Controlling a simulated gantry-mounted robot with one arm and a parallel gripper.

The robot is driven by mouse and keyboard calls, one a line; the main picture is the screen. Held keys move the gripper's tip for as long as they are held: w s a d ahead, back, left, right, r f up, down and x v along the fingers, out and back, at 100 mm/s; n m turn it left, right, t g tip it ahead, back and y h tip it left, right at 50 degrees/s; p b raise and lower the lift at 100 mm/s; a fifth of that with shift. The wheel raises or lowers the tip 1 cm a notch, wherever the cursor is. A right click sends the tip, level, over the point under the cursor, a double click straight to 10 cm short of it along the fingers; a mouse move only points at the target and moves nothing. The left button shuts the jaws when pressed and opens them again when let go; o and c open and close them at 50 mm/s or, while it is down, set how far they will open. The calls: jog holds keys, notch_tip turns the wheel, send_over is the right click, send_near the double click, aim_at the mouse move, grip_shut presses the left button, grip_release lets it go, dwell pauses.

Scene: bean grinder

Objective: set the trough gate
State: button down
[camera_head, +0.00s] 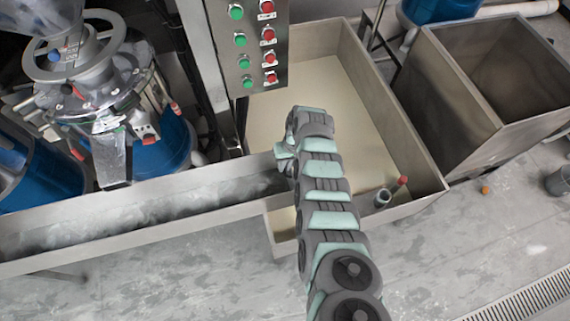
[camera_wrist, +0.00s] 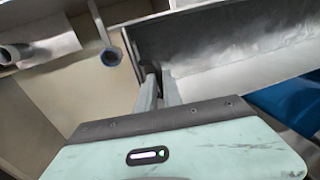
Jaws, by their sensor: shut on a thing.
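The long metal trough (camera_head: 130,228) runs from the left to the open basin, with pale streaks inside. In the wrist view its end (camera_wrist: 215,45) is at the top centre. My gripper (camera_wrist: 158,90) points at this end, with its two fingers close together around a small dark part (camera_wrist: 157,68) at the trough's end edge. This part appears to belong to the trough gate, but the fingers hide most of it. In the head view my gripper (camera_head: 284,157) is at the trough's right end, and my arm covers much of it.
A cream-floored basin (camera_head: 335,100) lies below the trough's end, with a short pipe (camera_head: 383,198) and red-tipped part (camera_head: 402,182) at its corner. A button panel (camera_head: 255,45) hangs above. The grinder (camera_head: 95,85) stands left. An open metal bin (camera_head: 435,85) stands right.

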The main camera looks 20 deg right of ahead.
jog(key=c, duration=1.5)
grip_release()
jog(key=shift+r, duration=0.1)
jog(key=shift+v, duration=5.45)
